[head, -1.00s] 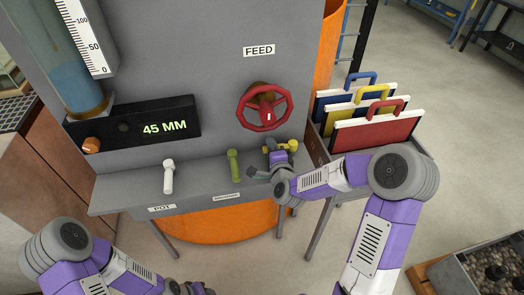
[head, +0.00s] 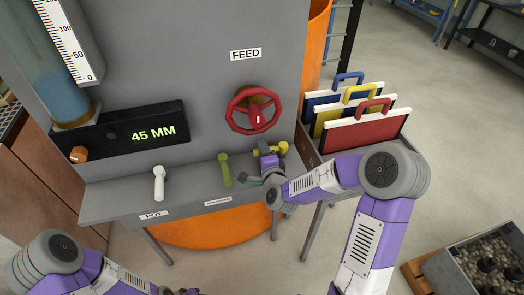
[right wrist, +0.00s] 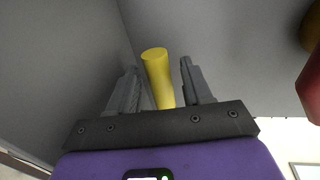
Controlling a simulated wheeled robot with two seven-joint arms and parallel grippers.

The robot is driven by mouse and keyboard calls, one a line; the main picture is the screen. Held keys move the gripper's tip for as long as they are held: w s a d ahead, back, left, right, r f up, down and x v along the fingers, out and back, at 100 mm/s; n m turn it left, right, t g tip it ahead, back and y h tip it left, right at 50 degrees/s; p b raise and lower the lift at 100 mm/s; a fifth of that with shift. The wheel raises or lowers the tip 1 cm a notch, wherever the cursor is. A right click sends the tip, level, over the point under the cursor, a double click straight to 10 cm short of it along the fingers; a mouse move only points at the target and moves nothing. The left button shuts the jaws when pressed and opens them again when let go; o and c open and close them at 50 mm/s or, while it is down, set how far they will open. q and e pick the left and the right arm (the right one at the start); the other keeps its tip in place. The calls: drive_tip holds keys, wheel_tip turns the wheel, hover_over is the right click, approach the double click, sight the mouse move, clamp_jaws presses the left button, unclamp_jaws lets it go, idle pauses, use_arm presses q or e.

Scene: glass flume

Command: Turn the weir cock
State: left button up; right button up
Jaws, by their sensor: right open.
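A yellow cock handle (head: 284,149) sticks out at the right end of the grey ledge, partly covered by my right gripper (head: 264,158). In the right wrist view the yellow handle (right wrist: 157,75) stands between the two fingers of my open right gripper (right wrist: 158,88), with a gap on each side. A green cock handle (head: 224,169) and a white one (head: 159,182) stand further left on the ledge. The label under the white one reads POT; the green one's label is too small to read, and no label shows for the yellow one. My left gripper is out of view.
A red handwheel (head: 252,109) under the FEED label is on the panel just above my right gripper. A rack of blue, yellow and red-handled boards (head: 362,132) stands to the right, behind my right forearm. A black display (head: 140,133) reads 45 MM.

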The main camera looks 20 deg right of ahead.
drive_tip(key=v, duration=0.6)
drive_tip(key=shift+s, duration=0.25)
